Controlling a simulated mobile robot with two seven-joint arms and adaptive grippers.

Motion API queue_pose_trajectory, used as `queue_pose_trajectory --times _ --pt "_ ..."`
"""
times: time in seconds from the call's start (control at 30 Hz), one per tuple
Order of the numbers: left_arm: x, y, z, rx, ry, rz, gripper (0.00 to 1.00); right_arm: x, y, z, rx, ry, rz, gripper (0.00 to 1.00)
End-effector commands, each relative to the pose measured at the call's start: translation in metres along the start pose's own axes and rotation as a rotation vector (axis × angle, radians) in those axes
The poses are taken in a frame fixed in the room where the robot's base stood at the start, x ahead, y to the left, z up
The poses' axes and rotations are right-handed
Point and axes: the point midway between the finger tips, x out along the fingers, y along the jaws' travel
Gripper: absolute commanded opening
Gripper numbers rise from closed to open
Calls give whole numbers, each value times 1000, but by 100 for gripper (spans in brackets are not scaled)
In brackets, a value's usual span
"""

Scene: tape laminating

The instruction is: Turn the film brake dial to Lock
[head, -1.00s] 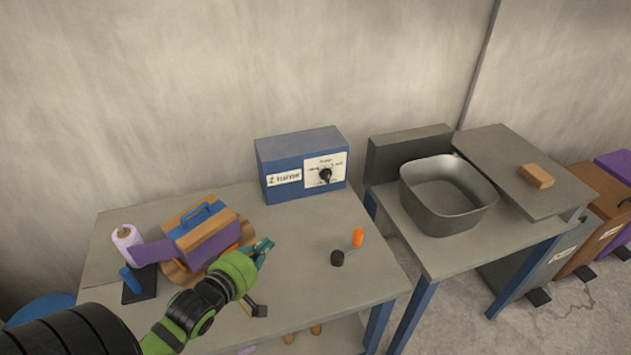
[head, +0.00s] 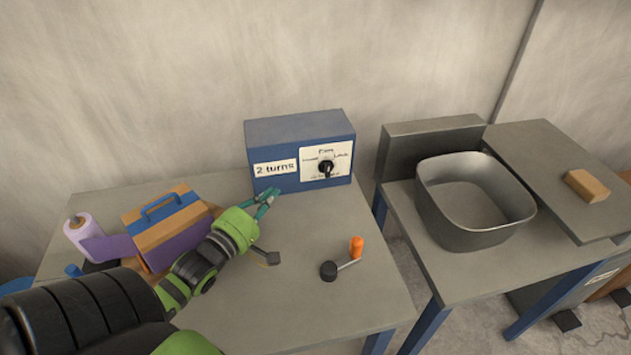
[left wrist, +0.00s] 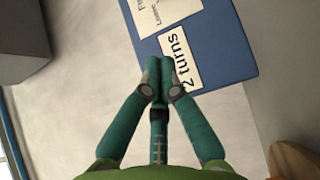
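The blue box (head: 300,150) stands at the back of the left table, with a "2 turns" label (head: 275,168) and a white dial plate (head: 313,155) on its front. The black dial (head: 326,168) sits on this plate; its pointer setting is too small to read surely. My left gripper (head: 268,195) is in front of the box's left part, below the label and left of the dial, apart from the dial. In the left wrist view its teal fingers (left wrist: 158,65) are together with nothing between them, and the label (left wrist: 180,62) shows beyond. My right gripper is not in view.
A crank with an orange knob (head: 356,247) lies right on the table (head: 220,318). A purple roll (head: 82,232) and a wood-and-purple block with a blue handle (head: 165,220) are at left. A metal basin (head: 470,200) and a tan block (head: 586,185) are on the right bench.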

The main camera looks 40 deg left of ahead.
Motion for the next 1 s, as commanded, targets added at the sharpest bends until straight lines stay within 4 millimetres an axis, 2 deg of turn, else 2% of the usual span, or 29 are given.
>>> queue_pose_trajectory --times 0.03,0.13,0.33,0.43,0.53,0.83,1.0 --pt "0 -12 0 0 0 0 0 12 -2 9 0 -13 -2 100" --pt "0 -17 0 1 0 1 0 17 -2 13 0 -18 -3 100" --pt "14 -15 0 -1 0 4 0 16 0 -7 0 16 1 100" --pt "30 -14 0 2 0 4 0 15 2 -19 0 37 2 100" --pt "49 -14 0 2 -1 5 0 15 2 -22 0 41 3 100" --pt "105 -14 1 0 0 2 0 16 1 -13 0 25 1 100" --pt "121 -14 20 -2 0 2 0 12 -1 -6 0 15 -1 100"
